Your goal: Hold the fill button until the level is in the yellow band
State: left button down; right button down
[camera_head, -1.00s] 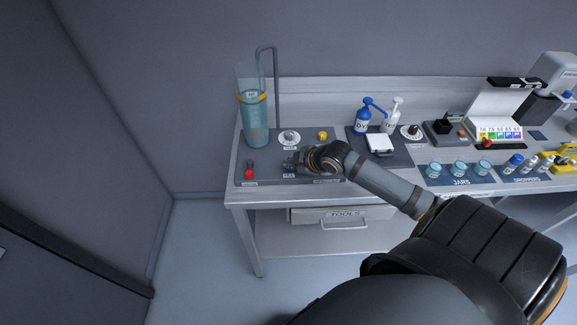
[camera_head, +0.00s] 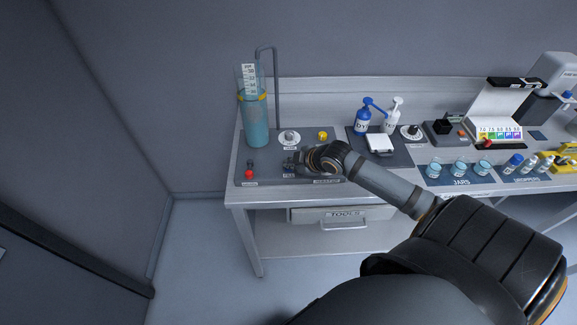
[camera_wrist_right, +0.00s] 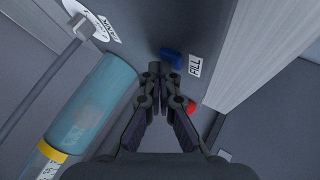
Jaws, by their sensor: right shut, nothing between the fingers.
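The clear cylinder (camera_head: 256,128) of teal liquid stands at the back left of the bench panel, with a yellow band (camera_head: 266,97) around its upper part. A white marked scale (camera_head: 249,76) shows at its top. The liquid surface looks close to the band; its exact level is hard to read. In the right wrist view the blue fill button (camera_wrist_right: 171,57) sits beside the FILL label (camera_wrist_right: 196,66). My right gripper (camera_wrist_right: 159,68) is shut and empty, its tips at the button's near edge; contact cannot be told. It also shows in the head view (camera_head: 291,167). My left gripper is out of view.
A red button (camera_head: 250,170) is left of my right gripper. A dial (camera_head: 290,138) and a yellow knob (camera_head: 322,135) sit behind it. A bent pipe (camera_head: 277,85) rises behind the cylinder. Bottles (camera_head: 363,117) and jars (camera_head: 460,168) stand to the right.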

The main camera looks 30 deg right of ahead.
jog(key=shift+r+p, duration=0.85)
jog(key=shift+r, duration=0.05)
notch_tip(320, 180, up, 5)
jog(key=p, duration=0.5)
jog(key=shift+r, duration=0.1)
